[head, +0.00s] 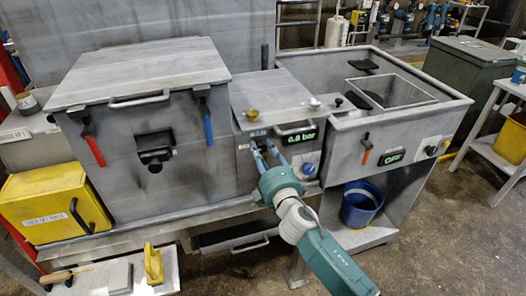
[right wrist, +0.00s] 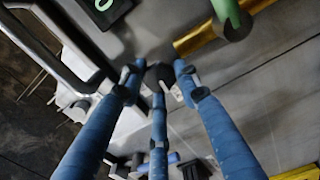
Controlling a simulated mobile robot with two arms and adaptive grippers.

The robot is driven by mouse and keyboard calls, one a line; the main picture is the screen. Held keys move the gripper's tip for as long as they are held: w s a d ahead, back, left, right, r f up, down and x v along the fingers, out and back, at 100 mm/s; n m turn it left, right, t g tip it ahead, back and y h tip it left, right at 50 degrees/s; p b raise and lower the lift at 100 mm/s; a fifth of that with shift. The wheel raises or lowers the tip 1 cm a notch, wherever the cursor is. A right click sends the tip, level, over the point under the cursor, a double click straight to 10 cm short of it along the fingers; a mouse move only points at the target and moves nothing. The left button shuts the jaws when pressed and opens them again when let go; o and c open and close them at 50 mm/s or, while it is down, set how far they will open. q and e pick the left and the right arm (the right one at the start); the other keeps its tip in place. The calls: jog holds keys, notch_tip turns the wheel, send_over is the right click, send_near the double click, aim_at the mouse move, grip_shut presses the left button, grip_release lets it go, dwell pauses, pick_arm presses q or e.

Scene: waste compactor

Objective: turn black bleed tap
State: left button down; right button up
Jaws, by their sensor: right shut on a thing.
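My right gripper (head: 263,148) reaches the front of the middle panel, left of and below the green pressure display (head: 300,138). In the right wrist view its three blue fingers (right wrist: 158,85) close in around a small dark round knob (right wrist: 160,74), which looks like the black bleed tap. The fingertips are shut on it. In the head view the fingers hide the tap, so its turn angle cannot be told. My left gripper is not in view.
A blue knob (head: 309,169) sits on the same panel, right of the fingers. A lidded chamber with red (head: 94,150) and blue (head: 208,127) levers stands left. An open basin with an orange lever (head: 367,156) stands right. A blue bucket (head: 361,205) is below.

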jog(key=o, duration=0.8)
jog(key=shift+s+a+r, duration=0.1)
jog(key=shift+a+r, duration=0.15)
jog(key=shift+a, duration=0.1)
jog(key=o, duration=0.3)
jog(key=shift+a+f, duration=0.1)
jog(key=shift+o, duration=0.2)
jog(key=shift+s+d+f, duration=0.2)
jog(key=shift+s+d, duration=0.2)
jog(key=shift+s, duration=0.05)
jog(key=v, duration=1.1)
jog(key=shift+a+r, duration=0.2)
jog(key=shift+r, duration=0.05)
